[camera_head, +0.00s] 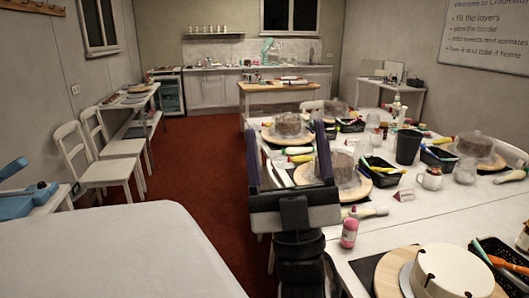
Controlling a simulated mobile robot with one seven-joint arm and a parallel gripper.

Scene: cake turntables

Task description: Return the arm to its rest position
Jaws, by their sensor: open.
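My gripper (287,128) is in the middle of the view, at the left edge of the long white table (413,210). Its two dark fingers point up in the picture and stand wide apart. It is open, and I see nothing held between the fingers. My dark wrist runs down to the bottom edge. A cake on a board (346,172) is just right of the right finger, and the gripper hides part of the table edge behind it.
A dark cup (407,147) is farther back. White chairs (108,168) line the left side. The red floor (195,160) between is clear.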

